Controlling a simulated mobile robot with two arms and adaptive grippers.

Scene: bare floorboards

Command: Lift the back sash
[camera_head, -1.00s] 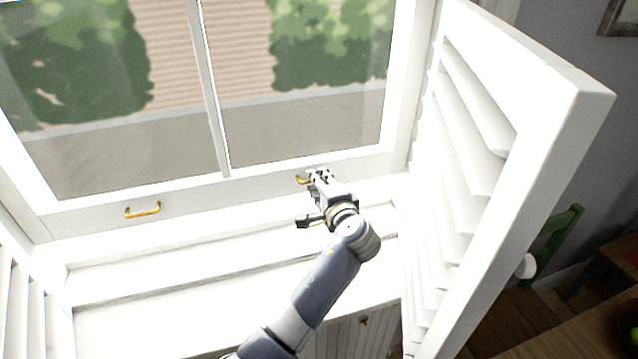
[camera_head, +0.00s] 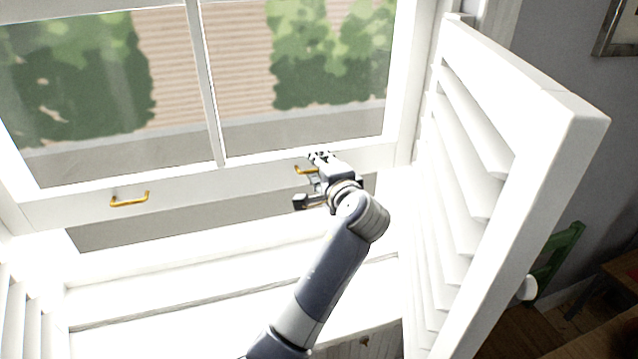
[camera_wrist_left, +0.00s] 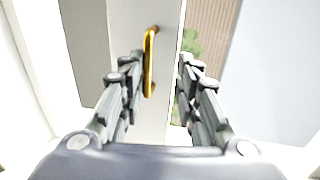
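The white window sash (camera_head: 225,184) has glass panes and a bottom rail with two brass handles. It stands partly raised, with a grey gap (camera_head: 200,219) under its rail. My left gripper (camera_head: 308,178) is at the right brass handle (camera_head: 303,170). In the left wrist view, that handle (camera_wrist_left: 150,62) lies between the spread fingers of the left gripper (camera_wrist_left: 162,62), nearer the left finger. The fingers look open; contact with the rail is unclear. The left brass handle (camera_head: 130,199) is free. My right gripper is not in view.
A white louvred shutter (camera_head: 560,150) stands open close to the right of my arm. Another shutter (camera_head: 25,310) is at the lower left. The white sill (camera_head: 200,300) below the window is clear. A green chair (camera_head: 557,258) is beyond the right shutter.

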